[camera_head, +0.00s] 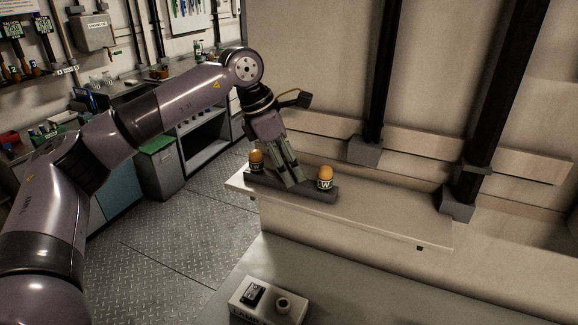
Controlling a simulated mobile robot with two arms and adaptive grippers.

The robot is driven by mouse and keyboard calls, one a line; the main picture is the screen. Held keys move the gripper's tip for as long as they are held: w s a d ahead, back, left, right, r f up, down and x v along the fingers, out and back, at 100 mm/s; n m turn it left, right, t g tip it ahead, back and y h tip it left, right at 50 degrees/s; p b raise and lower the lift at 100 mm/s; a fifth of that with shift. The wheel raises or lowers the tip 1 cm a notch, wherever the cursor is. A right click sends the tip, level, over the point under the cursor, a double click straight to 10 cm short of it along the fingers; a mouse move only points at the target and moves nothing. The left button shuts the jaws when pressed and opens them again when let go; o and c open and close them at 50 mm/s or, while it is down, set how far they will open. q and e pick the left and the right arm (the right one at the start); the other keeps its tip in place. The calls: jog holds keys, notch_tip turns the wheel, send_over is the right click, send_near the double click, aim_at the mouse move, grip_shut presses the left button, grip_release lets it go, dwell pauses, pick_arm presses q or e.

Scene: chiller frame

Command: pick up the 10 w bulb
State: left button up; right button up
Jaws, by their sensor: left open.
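Two orange bulbs with dark bases marked with a W stand upright on a dark holder (300,190) on the pale ledge. One bulb (256,160) is at the left end and the other bulb (325,177) at the right end. The numbers on them are too small to read, so I cannot tell which is the 10 w bulb. My left gripper (291,183) is open and points down between the two bulbs, its fingertips low by the holder. It holds nothing visible. My right gripper is not in view.
A pale box (262,305) with a dark panel and a round socket sits on the grey surface in front. Black posts (381,80) with grey feet stand behind the ledge (400,228). The ledge right of the holder is clear. A workbench lines the left wall.

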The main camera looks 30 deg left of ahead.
pick_arm(q)
jog(key=c, duration=1.1)
jog(key=shift+r, duration=0.1)
